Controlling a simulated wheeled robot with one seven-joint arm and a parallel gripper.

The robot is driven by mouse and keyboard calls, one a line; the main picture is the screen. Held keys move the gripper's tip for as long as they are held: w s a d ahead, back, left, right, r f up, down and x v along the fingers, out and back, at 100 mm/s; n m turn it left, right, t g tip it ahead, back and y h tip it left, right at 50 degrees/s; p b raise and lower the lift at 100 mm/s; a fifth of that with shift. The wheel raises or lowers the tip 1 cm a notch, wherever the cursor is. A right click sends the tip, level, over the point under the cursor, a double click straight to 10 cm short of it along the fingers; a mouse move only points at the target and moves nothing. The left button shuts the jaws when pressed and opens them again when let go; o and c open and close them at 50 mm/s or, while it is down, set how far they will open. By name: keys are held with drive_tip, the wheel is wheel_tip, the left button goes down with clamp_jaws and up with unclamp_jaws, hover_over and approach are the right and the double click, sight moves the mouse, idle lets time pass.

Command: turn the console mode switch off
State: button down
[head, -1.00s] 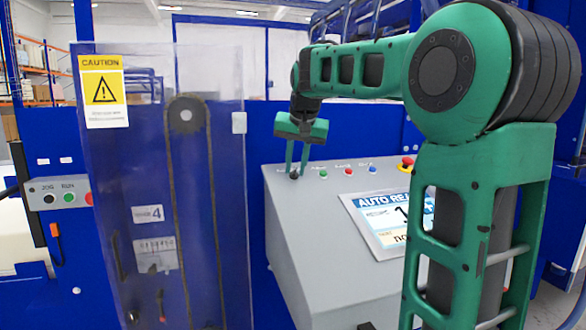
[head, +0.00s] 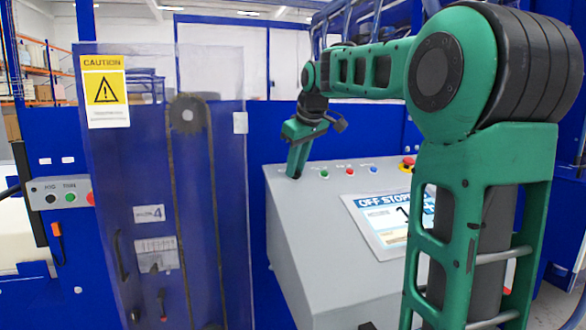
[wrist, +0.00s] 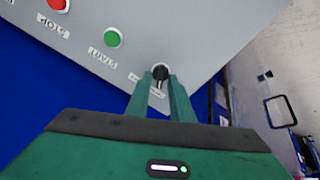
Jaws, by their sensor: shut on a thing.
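The grey console (head: 310,235) stands in the middle of the head view, its sloped top facing me. The mode switch is a dark round knob (wrist: 160,72) near the console's edge in the wrist view. My gripper (head: 297,172) is shut on this knob, with one finger on each side of it. In the wrist view my gripper (wrist: 160,95) hides part of the knob and of its label. In the head view the fingers cover the knob. The console screen (head: 388,220) reads "OFF" and what looks like "STOPPED", partly hidden behind my arm.
Beside the knob are a green START button (wrist: 113,38) and a red STOP button (wrist: 58,4). A blue button (head: 373,170) and a red emergency stop (head: 407,164) sit farther right. A clear guard panel (head: 140,190) with a caution sign stands left of the console.

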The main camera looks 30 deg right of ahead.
drive_tip(key=shift+a+r+n, duration=0.1)
drive_tip(key=shift+r+n, duration=0.05)
drive_tip(key=shift+n, duration=1.35)
drive_tip(key=shift+w, duration=0.1)
drive_tip(key=c, duration=1.9)
unclamp_jaws()
drive_tip(key=v, duration=1)
drive_tip(key=shift+r, duration=0.3)
